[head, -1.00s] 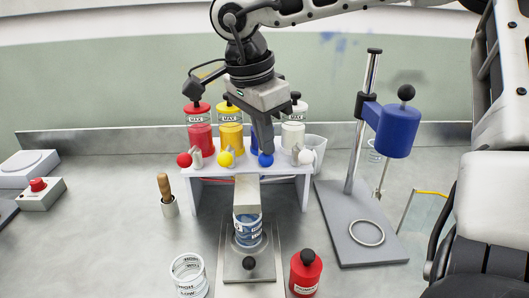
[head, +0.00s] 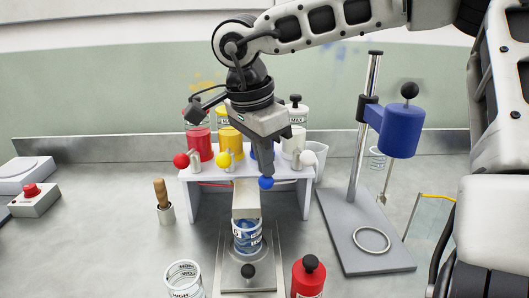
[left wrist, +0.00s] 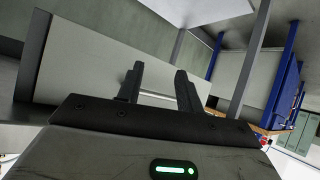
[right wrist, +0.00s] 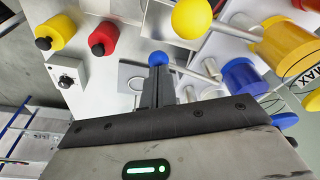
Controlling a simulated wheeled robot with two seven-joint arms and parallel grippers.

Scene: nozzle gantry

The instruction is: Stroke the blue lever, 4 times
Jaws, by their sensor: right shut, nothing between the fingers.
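The blue lever (head: 266,182) ends in a blue ball, which hangs lower than the red, yellow and white balls beside it. My right gripper (head: 267,172) is shut and empty, its fingertips right at the top of the blue ball. In the right wrist view the ball (right wrist: 158,58) shows just beyond the fingertips. The blue bottle behind is mostly hidden by my gripper. A clear cup (head: 247,237) with blue contents stands under the spout block (head: 246,199). My left gripper (left wrist: 158,80) shows only in the left wrist view, open and empty.
A blue mixer stand (head: 377,242) is at right. A red bottle (head: 308,277) and an empty cup (head: 184,280) stand in front.

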